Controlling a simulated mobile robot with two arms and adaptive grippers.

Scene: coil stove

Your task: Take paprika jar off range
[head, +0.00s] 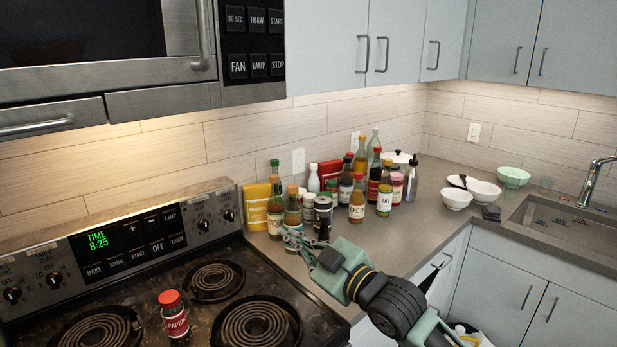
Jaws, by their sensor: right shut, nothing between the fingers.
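The paprika jar (174,316) has a red cap and a red label and stands upright on the stove top, among the coil burners. The coil range (205,310) fills the lower left of the head view. My right gripper (290,236) reaches in from the lower right. Its fingers are shut and empty over the counter, close in the picture to several jars and bottles. It is up and to the right of the paprika jar, well apart from it. My left gripper is not in the head view.
Several bottles and jars (357,202) crowd the counter (436,186) right of the range. White bowls (456,198) and a green bowl (513,177) stand near the sink (560,220). A microwave (100,40) hangs above the range. The counter between bottles and bowls is clear.

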